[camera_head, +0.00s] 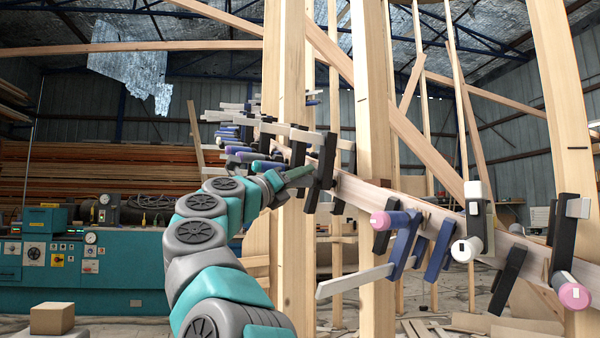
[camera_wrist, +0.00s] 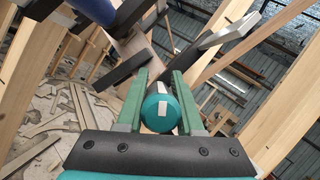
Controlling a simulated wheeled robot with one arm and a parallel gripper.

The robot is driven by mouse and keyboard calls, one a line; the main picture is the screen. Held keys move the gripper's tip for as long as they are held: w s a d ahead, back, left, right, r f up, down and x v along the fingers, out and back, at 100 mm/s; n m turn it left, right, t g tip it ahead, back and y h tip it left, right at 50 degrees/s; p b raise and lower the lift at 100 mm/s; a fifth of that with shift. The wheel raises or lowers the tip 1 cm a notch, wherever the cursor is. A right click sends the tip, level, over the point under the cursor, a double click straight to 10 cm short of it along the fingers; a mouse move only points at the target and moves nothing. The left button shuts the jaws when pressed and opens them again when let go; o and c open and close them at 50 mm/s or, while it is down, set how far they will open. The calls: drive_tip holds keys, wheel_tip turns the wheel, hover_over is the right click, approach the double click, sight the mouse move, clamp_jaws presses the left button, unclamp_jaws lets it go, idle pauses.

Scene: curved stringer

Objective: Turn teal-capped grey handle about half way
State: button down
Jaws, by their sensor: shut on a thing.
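In the wrist view, the teal-capped handle (camera_wrist: 160,108) sits end-on between the green fingers of my gripper (camera_wrist: 159,84). The fingers are closed on its two sides. A pale stripe crosses the teal cap, slightly tilted from upright. Beyond it are the dark bar and the pale bar (camera_wrist: 228,34) of the clamp. In the head view, my gripper (camera_head: 288,176) reaches from the left to a dark clamp (camera_head: 322,172) on the curved wooden stringer. The handle's grey part is mostly hidden by my gripper there.
Other clamps line the stringer (camera_head: 352,190) closely. To the right are a pink-capped handle (camera_head: 380,221), a white-capped one (camera_head: 467,249) and another pink-capped one (camera_head: 574,296). Upright timber posts (camera_head: 375,120) stand close to my arm. A teal machine bench (camera_head: 110,268) is at left.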

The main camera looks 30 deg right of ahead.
drive_tip(key=n+p, duration=0.1)
drive_tip(key=n, duration=0.1)
drive_tip(key=n+t+y+p, duration=0.1)
drive_tip(key=p, duration=0.1)
drive_tip(key=shift+w+r+n, duration=0.1)
drive_tip(key=shift+r+n, duration=0.25)
drive_tip(key=shift+n, duration=0.05)
drive_tip(key=n+y+p, duration=0.1)
drive_tip(key=n+t+p, duration=0.1)
drive_tip(key=n+p, duration=0.1)
drive_tip(key=shift+w+f+y, duration=0.1)
drive_tip(key=shift+f+y, duration=0.2)
drive_tip(key=shift+y, duration=0.1)
drive_tip(key=n, duration=0.2)
drive_tip(key=n+y, duration=0.1)
drive_tip(key=shift+w+a+f+n+p, duration=0.1)
drive_tip(key=shift+f+n+p, duration=0.2)
drive_tip(key=shift+f+n, duration=0.1)
drive_tip(key=shift+f+n+y, duration=0.2)
drive_tip(key=shift+n+y, duration=0.4)
drive_tip(key=shift+n, duration=0.8)
drive_tip(key=c, duration=0.5)
unclamp_jaws()
drive_tip(key=shift+c, duration=0.2)
